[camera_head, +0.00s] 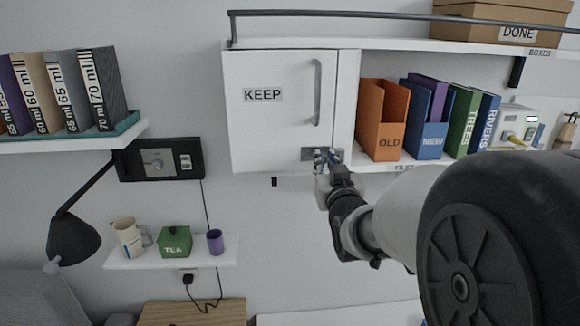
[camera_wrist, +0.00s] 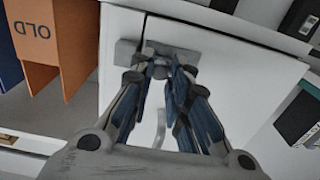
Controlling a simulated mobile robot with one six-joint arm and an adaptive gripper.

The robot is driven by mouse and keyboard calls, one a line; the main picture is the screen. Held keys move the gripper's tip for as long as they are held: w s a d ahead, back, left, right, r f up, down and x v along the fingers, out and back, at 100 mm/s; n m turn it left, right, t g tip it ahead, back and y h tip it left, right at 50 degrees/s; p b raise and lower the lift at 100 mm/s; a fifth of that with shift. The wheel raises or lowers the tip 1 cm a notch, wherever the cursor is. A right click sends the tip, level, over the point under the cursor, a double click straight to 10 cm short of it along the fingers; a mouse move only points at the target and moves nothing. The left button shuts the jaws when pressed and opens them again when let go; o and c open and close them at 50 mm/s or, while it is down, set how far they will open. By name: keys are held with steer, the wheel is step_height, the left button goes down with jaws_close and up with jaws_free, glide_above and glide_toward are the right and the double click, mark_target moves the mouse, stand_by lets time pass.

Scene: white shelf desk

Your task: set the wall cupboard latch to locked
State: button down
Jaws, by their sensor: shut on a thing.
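The white wall cupboard (camera_head: 280,120) has a closed door with a KEEP label (camera_head: 262,95) and a grey vertical handle (camera_head: 317,92). A grey latch plate (camera_head: 308,154) sits at the door's lower right corner; it also shows in the wrist view (camera_wrist: 124,52). My gripper (camera_head: 327,155) is at this latch, in front of the plate. In the wrist view my gripper (camera_wrist: 162,68) is shut on the latch knob, which its fingertips mostly hide. I cannot tell which way the latch is turned.
Right of the door, an open shelf holds an orange OLD file box (camera_head: 382,120), a blue NEW box (camera_head: 425,115) and green and blue binders. A rail (camera_head: 330,14) runs above. Below left, a small shelf (camera_head: 170,253) holds a mug, a TEA box and a purple cup.

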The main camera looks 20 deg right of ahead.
steer(key=c, duration=1.5)
jaws_free()
steer(key=shift+d, duration=0.25)
steer(key=shift+s+a, duration=0.1)
steer(key=v, duration=0.7)
steer(key=shift+s+r, duration=0.1)
steer(key=shift+s, duration=0.15)
